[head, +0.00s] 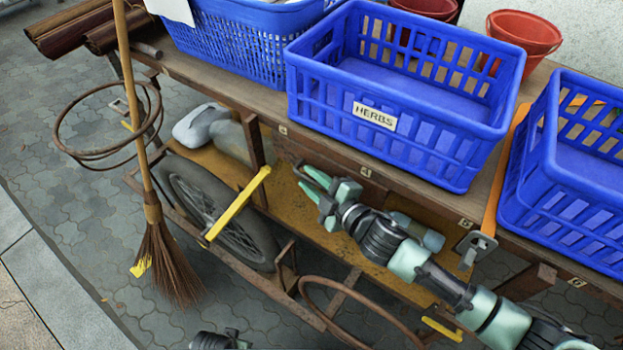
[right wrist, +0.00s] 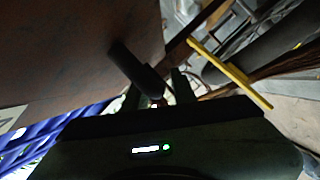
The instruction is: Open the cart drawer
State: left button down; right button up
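In the right wrist view, a dark brown panel (right wrist: 70,50) carries a dark rounded handle (right wrist: 135,68) that sticks out toward my gripper. My right gripper (head: 304,175) is in front of the drawer area with its green fingers apart. In the right wrist view its fingers (right wrist: 157,88) stand on either side of the handle's near end; contact cannot be told. A dark part at the head view's bottom edge seems to be my left gripper (head: 218,341), mostly cut off.
Blue crates (head: 390,150) and red buckets (head: 525,35) stand on the cart top (head: 260,98). Below are a lower shelf (head: 290,225), a wheel (head: 215,205), a yellow bar (head: 238,205) and a grey jug (head: 205,122). A broom (head: 165,255) leans at the left.

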grip_shut()
dwell(1.2)
